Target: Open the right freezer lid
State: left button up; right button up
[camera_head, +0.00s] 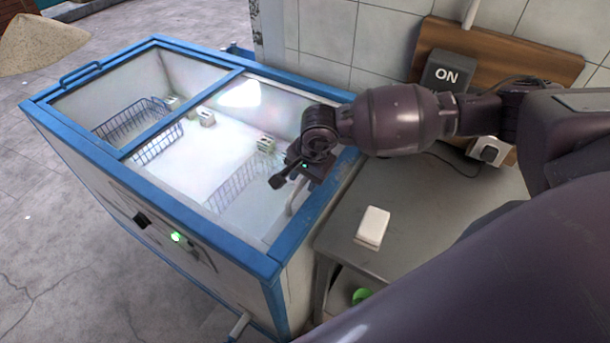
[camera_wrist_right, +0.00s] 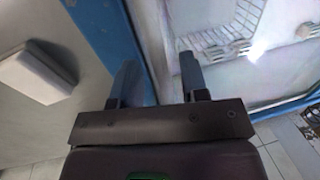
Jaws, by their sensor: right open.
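The chest freezer (camera_head: 190,255) has a blue frame and sliding-style glass tops. The right freezer lid (camera_head: 225,150) is a clear pane in a blue frame and looks closed. My right gripper (camera_head: 288,178) is over this lid's right edge, fingers apart. In the right wrist view, my right gripper (camera_wrist_right: 158,80) is open, with a pale strip and part of the blue frame (camera_wrist_right: 98,35) between or beside its fingers. I cannot tell whether it touches them. A pale curved piece shows just below the gripper in the head view; any lid handle there is mostly hidden. My left gripper is out of view.
Wire baskets (camera_head: 165,125) and small cartons (camera_head: 206,117) lie inside the freezer. A grey table (camera_head: 400,215) with a white block (camera_head: 372,227) stands close on the right. A tiled wall with an ON box (camera_head: 446,73) is behind.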

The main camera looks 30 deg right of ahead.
aim_at(188, 137)
grip_shut()
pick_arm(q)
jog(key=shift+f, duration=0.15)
pick_arm(e)
jog(key=shift+w+a, duration=0.1)
jog(key=shift+w, duration=0.05)
